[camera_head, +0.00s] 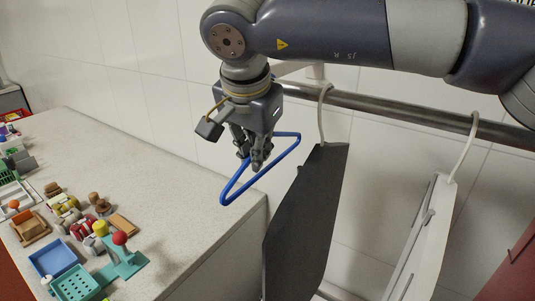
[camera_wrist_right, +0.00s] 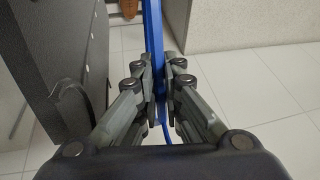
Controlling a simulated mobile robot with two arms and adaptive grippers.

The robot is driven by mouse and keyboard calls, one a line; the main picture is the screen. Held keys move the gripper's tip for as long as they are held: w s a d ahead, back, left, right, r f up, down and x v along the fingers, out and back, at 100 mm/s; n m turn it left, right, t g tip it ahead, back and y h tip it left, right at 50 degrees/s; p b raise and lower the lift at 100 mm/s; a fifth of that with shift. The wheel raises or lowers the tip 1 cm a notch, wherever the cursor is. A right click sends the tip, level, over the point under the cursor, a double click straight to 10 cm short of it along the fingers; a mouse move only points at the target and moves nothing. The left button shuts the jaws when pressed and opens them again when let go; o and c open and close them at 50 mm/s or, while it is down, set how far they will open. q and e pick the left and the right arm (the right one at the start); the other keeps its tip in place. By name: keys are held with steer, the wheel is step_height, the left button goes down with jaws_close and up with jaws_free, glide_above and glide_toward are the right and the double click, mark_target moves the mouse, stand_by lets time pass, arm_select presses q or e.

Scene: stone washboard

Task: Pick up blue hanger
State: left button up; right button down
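The blue hanger (camera_head: 233,190) is at my right gripper (camera_head: 256,165), in front of the left part of the rail and near the counter's right end. In the right wrist view the hanger (camera_wrist_right: 153,30) runs as a blue bar between the two fingers (camera_wrist_right: 161,75), which are closed in on it from both sides. The hanger's hook and part of its frame are hidden behind the gripper. My left gripper does not show in either view.
A metal rail (camera_head: 400,106) carries a dark hanging board (camera_head: 310,215) and a pale hanging item (camera_head: 425,245) to the right. The stone counter (camera_head: 190,190) holds toys, including a blue tray (camera_head: 53,257) and a teal stand (camera_head: 125,262), at left. Its right part is clear.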

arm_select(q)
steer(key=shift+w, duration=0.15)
arm_select(e)
steer(key=shift+r, duration=0.1)
steer(key=shift+w+r+b, duration=0.1)
steer(key=shift+r+b, duration=0.2)
steer(key=shift+r, duration=0.2)
step_height(320, 180, up, 2)
steer(key=shift+r+b, duration=0.1)
steer(key=shift+b, duration=0.25)
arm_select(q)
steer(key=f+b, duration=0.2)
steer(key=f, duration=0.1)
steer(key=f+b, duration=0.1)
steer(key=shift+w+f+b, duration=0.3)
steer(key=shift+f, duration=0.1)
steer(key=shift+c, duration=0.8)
arm_select(e)
steer(key=s+a+r, duration=0.1)
steer(key=s+a, duration=1)
steer(key=shift+s+a+r, duration=0.2)
steer(key=shift+r, duration=0.1)
